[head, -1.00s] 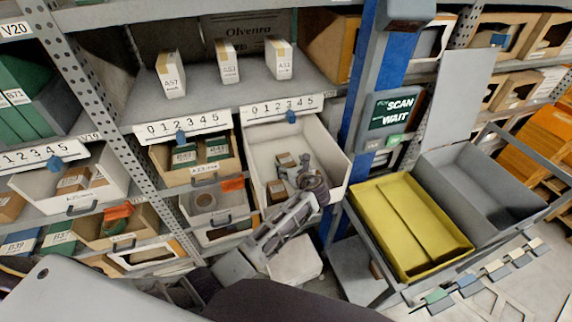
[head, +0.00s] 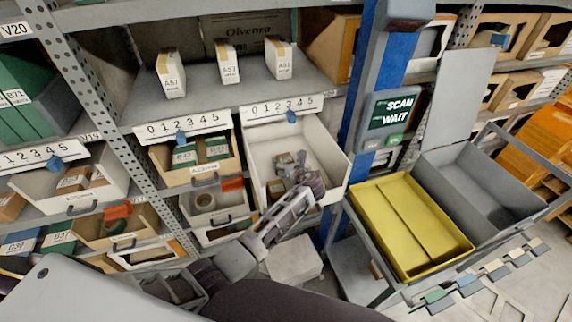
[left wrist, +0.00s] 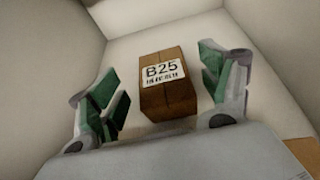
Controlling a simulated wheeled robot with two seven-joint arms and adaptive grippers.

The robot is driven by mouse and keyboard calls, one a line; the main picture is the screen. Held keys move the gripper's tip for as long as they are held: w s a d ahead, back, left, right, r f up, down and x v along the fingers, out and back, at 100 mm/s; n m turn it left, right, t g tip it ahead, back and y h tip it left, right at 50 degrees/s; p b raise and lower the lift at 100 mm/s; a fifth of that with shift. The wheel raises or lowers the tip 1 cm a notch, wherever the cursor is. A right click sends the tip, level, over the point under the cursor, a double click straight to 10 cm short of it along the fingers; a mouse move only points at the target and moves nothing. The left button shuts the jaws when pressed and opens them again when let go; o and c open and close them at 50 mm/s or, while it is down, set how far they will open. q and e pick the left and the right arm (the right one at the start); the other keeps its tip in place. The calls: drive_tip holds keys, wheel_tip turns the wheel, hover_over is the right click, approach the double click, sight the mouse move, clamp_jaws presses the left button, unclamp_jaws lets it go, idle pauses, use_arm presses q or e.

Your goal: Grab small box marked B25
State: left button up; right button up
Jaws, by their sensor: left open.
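The small brown box marked B25 (left wrist: 161,88) stands on the floor of a white bin, its label facing up in the left wrist view. My left gripper (left wrist: 166,76) is open, with a green-padded finger on either side of the box and a gap to each. In the head view the left gripper (head: 302,180) reaches down into the pulled-out white bin (head: 334,168).
Bin walls rise close around the gripper. A brown object (left wrist: 303,152) shows at the lower right of the wrist view. A blue post (head: 372,90) stands right of the bin. A yellow tray (head: 448,222) and a grey tray (head: 505,200) sit on a cart at right.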

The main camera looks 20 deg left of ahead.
sight(285, 157)
use_arm(q)
drive_tip(key=shift+x, duration=2.15)
drive_tip(key=shift+c, duration=0.3)
drive_tip(key=shift+r, duration=0.1)
drive_tip(key=c, duration=1.1)
drive_tip(key=shift+o, duration=0.2)
drive_tip(key=shift+r, duration=0.1)
drive_tip(key=shift+d+r, duration=0.1)
drive_tip(key=shift+r, duration=4.8)
